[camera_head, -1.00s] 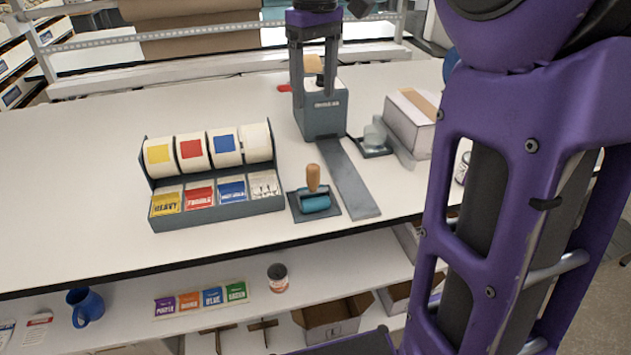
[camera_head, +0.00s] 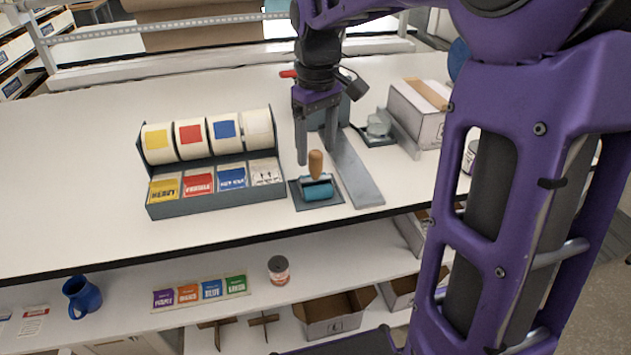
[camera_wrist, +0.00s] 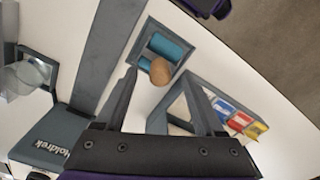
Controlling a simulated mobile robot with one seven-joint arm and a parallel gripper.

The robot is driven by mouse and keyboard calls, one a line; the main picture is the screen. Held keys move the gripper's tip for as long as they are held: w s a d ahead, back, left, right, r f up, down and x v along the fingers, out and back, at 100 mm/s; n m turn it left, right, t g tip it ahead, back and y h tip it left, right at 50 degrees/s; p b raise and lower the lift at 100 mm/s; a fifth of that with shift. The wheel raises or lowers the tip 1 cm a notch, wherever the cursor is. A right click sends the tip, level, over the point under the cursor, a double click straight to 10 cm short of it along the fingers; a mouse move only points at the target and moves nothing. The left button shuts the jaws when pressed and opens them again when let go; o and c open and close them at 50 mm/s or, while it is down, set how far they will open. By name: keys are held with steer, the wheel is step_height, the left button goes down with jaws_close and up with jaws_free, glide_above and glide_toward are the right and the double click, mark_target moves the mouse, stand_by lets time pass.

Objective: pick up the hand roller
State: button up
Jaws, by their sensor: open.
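The hand roller has an upright wooden handle (camera_head: 316,164) and a blue roller (camera_head: 318,191). It stands on a dark square pad (camera_head: 304,205) near the table's front edge. My gripper (camera_head: 318,158) is open and empty, its fingers pointing down above and just behind the roller. In the wrist view the round handle end (camera_wrist: 161,72) and blue roller (camera_wrist: 168,45) show beyond the fingertips of my gripper (camera_wrist: 163,80), roughly between them. I cannot see any contact.
A rack with label rolls (camera_head: 214,196) stands left of the roller. A long grey strip (camera_head: 357,175) lies just right of it, running back to a grey device (camera_wrist: 62,140). The table's left part is clear.

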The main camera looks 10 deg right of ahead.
mark_target(316, 173)
step_height(316, 173, down, 3)
steer(key=shift+r, duration=0.1)
jaws_close()
stand_by(0.3)
stand_by(1.1)
